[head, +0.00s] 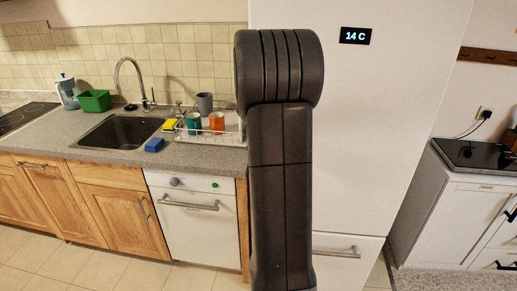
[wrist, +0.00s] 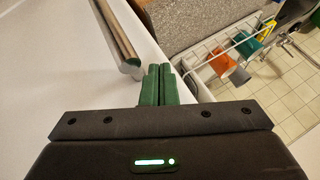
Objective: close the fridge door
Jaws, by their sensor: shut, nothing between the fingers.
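The white fridge (head: 390,120) stands right of the counter, with a small display reading 14 C (head: 355,35) on its upper door. No open gap shows along the visible edges, but my arm hides part of the front. In the wrist view the white door surface (wrist: 50,60) fills the left, with a long metal handle (wrist: 122,35) on it. My gripper (wrist: 159,70) has its green fingers shut together and empty, just beside the handle and close to the white surface. I cannot tell whether they touch. The fingers are hidden in the head view.
A grey counter with a sink (head: 118,131) and a dish rack (head: 215,135) holding cups lies left of the fridge. A white dishwasher (head: 200,222) is below it. A lower handle (head: 337,252) sticks out under the upper door. A white cabinet (head: 450,215) with a black hob stands at right.

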